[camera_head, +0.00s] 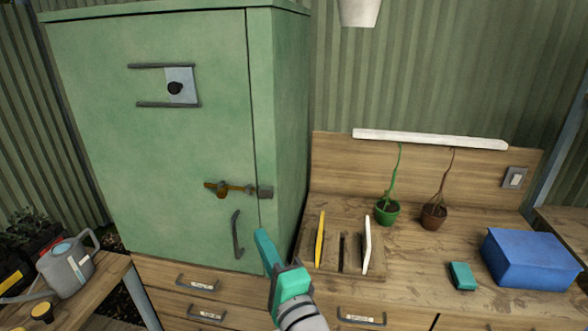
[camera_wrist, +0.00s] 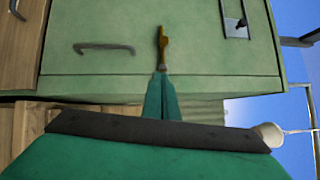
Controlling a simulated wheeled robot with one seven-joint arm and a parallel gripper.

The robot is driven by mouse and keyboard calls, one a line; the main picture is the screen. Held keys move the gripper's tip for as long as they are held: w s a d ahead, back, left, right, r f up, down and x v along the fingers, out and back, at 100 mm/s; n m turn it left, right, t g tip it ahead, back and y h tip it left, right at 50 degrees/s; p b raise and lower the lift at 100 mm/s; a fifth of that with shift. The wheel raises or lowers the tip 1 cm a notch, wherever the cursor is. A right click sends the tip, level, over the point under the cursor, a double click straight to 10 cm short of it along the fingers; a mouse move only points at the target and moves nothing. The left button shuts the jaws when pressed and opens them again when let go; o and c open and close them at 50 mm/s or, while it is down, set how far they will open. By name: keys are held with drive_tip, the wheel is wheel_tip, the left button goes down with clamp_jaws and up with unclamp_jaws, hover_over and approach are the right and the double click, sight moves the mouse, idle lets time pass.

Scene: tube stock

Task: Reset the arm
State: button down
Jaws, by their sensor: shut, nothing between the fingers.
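My gripper (camera_head: 260,234) is teal, shut and empty. It is raised in front of the lower right edge of the green cabinet (camera_head: 130,140), just right of the dark door handle (camera_head: 237,236). In the wrist view my gripper (camera_wrist: 163,82) shows its fingers together, pointing toward the rusty bolt (camera_wrist: 163,46). The handle (camera_wrist: 104,47) also shows there. In the head view the bolt (camera_head: 222,189) lies across the door edge at the catch (camera_head: 265,192), and the door looks closed. I cannot tell whether the fingertips touch the cabinet.
The workbench (camera_head: 410,255) at right holds a green pot (camera_head: 387,213), a brown pot (camera_head: 433,217), a blue box (camera_head: 530,259), a small teal block (camera_head: 462,276) and upright yellow (camera_head: 320,240) and white (camera_head: 367,245) pieces. A grey watering can (camera_head: 66,268) stands at left.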

drive_tip(key=s+d+f+n+h, duration=0.1)
drive_tip(key=s+d+f+h, duration=0.2)
drive_tip(key=f, duration=0.5)
drive_tip(key=s+d+f+n+h, duration=0.1)
drive_tip(key=s+d+f+h, duration=0.1)
drive_tip(key=s+f, duration=0.5)
drive_tip(key=s+d+f+n+h, duration=0.1)
drive_tip(key=s+d+f+h, duration=0.15)
drive_tip(key=f, duration=0.75)
drive_tip(key=s+d+f+n+h, duration=0.1)
drive_tip(key=s+f+n, duration=0.2)
drive_tip(key=s, duration=0.9)
drive_tip(key=s+d+f+n+g+h, duration=0.1)
drive_tip(key=s+f+n, duration=0.3)
drive_tip(key=s+n, duration=0.3)
drive_tip(key=s, duration=0.4)
drive_tip(key=shift+s+d+f, duration=0.2)
drive_tip(key=shift+s+d, duration=0.05)
drive_tip(key=shift+s, duration=0.1)
